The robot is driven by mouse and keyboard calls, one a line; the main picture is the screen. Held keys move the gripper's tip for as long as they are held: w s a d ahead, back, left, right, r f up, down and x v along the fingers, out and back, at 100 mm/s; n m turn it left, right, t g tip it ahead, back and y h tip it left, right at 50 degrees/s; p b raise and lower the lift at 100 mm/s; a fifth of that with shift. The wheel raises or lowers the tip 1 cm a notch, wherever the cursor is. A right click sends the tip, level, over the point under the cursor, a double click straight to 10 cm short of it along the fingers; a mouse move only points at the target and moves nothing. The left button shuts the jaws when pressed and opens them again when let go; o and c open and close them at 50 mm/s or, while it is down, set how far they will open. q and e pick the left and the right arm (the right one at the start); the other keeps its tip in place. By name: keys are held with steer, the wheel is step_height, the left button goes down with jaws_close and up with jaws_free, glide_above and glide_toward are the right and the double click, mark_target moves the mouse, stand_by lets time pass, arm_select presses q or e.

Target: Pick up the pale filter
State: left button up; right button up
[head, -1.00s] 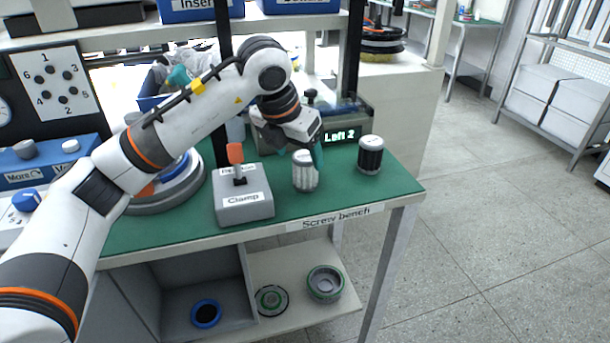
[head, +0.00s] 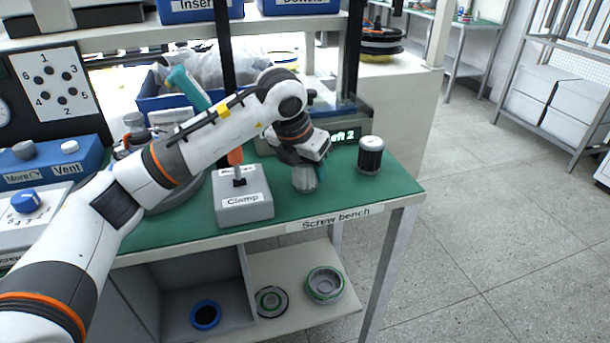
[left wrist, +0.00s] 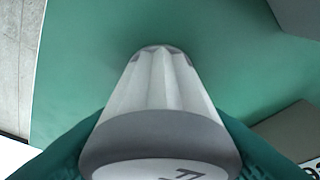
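The pale filter (head: 304,180), a ribbed whitish cylinder with a grey cap, stands on the green bench top, right of the clamp block. In the left wrist view the filter (left wrist: 155,100) fills the middle, its marked cap towards the camera. My left gripper (head: 312,172) is down over the filter's upper part and hides some of it. Its teal fingers (left wrist: 160,135) lie on both sides of the filter, close against its outline. Whether they press on it cannot be told. My right gripper is out of view.
A dark filter with a pale cap (head: 370,156) stands just right of the gripper. The grey clamp block (head: 244,208) with an orange-topped lever is to the left. A display unit (head: 350,125) stands behind. The bench's front right corner is clear.

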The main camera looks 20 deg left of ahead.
arm_select(q)
steer(key=shift+c, duration=1.4)
